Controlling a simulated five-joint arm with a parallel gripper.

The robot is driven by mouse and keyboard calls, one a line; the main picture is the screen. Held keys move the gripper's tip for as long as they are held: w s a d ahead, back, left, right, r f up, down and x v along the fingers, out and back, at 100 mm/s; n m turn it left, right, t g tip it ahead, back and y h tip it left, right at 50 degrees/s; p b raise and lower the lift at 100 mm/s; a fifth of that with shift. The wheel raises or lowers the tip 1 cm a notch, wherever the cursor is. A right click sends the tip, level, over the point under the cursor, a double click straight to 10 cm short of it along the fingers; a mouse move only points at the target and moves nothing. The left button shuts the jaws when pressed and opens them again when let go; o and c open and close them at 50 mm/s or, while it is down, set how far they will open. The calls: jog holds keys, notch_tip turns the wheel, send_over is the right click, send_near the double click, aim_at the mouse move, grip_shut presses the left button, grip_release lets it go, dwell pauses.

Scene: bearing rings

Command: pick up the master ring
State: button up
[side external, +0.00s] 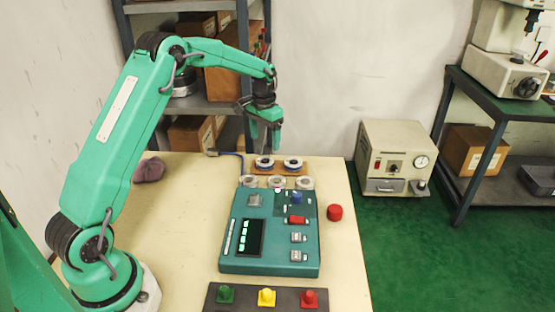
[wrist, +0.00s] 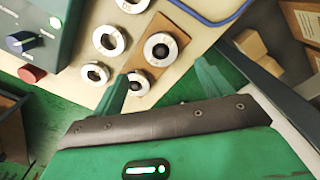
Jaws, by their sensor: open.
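Two metal rings stand on a small wooden board: the left ring (side external: 264,162) and the right ring (side external: 292,163). In the wrist view they are the upper ring (wrist: 160,49) and the lower ring (wrist: 138,82). Three similar rings (side external: 277,181) lie in a row off the board, nearer the teal device. No readable mark shows which ring is the master. My gripper (side external: 265,146) is open and empty, above and near the back of the board. In the wrist view, one finger (wrist: 117,93) partly overlaps the lower board ring's edge.
The teal device (side external: 270,263) with buttons and a display stands in front of the rings. A red knob (side external: 335,212) sits to its right. A purple cloth (side external: 149,170) lies at the left.

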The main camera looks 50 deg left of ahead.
aim_at(265, 160)
jog(key=shift+f, duration=1.3)
jog(key=shift+f, duration=0.1)
jog(key=shift+f, duration=2.5)
jog(key=c, duration=1.2)
jog(key=shift+c, duration=0.2)
jog(key=shift+r, duration=0.15)
